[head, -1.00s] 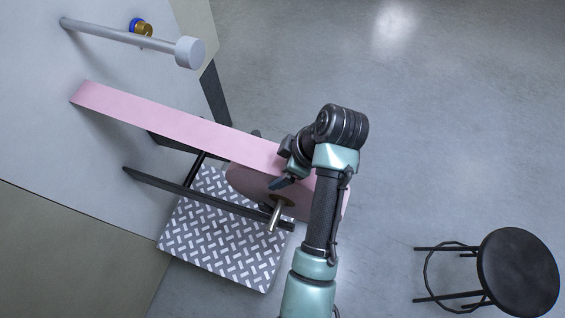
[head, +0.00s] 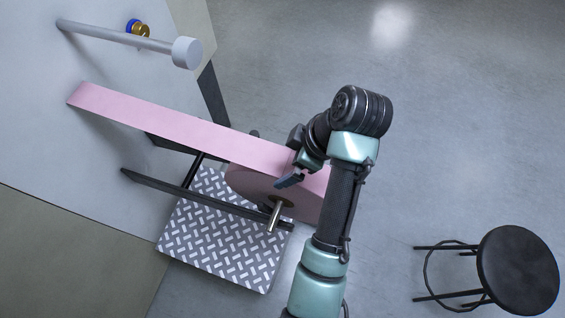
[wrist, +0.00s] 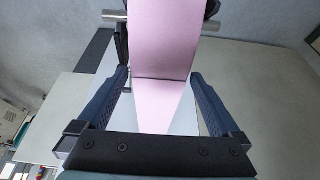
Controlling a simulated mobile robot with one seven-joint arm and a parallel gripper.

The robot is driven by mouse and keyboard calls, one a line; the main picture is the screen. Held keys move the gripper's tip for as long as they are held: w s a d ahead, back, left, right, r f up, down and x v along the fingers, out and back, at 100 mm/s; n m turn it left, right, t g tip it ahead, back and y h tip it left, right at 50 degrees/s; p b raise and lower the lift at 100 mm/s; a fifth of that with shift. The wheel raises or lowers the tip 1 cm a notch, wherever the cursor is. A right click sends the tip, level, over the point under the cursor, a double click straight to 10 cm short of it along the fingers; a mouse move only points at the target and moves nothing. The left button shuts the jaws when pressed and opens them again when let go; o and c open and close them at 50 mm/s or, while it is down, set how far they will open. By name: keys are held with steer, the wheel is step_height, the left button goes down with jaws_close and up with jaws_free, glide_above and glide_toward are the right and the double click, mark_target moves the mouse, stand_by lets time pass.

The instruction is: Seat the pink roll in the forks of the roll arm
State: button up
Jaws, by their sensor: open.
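The pink roll (head: 255,187) sits at the outer end of the roll arm (head: 165,186), between its two dark bars. Its metal shaft (head: 274,217) crosses the tip of the near bar; I cannot tell how deep it lies in the fork. The far fork is mostly hidden. A pink web runs from the roll to the machine at upper left. My gripper (head: 290,170) is above the roll's right side and partly covers it. In the wrist view the open fingers (wrist: 160,88) stand either side of the pink web, with roll and shaft (wrist: 116,16) beyond them.
A grey rod with a round end (head: 187,53) sticks out of the machine panel above the web. A patterned step plate (head: 215,255) lies below the roll arm. A black stool (head: 518,272) stands at lower right. The floor at right is otherwise clear.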

steer(key=p+v, duration=0.7)
steer(key=v, duration=0.1)
steer(key=shift+r+p, duration=0.15)
steer(key=shift+p, duration=0.2)
steer(key=shift+w, duration=0.35)
steer(key=w+r+m+t+h+b, duration=0.2)
steer(key=w+r+m+t+b, duration=0.25)
steer(key=w+r+t, duration=0.4)
steer(key=w+r+m+t+h+b, duration=0.1)
steer(key=w+r+m+t+b, duration=0.35)
steer(key=r, duration=0.75)
steer(key=s+a+r+m+t+b, duration=0.1)
steer(key=s+r+t+b, duration=0.1)
steer(key=s+r+t, duration=0.2)
steer(key=s+a+r+m+t+b, duration=0.1)
steer(key=s+r+t, duration=0.3)
steer(key=r, duration=0.7)
steer(key=s+a+r+m+t+h+b, duration=0.1)
steer(key=s+r+m+t+b, duration=0.1)
steer(key=s+r+t, duration=0.3)
step_height(320, 180, up, 3)
steer(key=shift+s+a+r+m+b, duration=0.25)
steer(key=shift+s+m+b, duration=0.15)
steer(key=shift+s+m, duration=0.25)
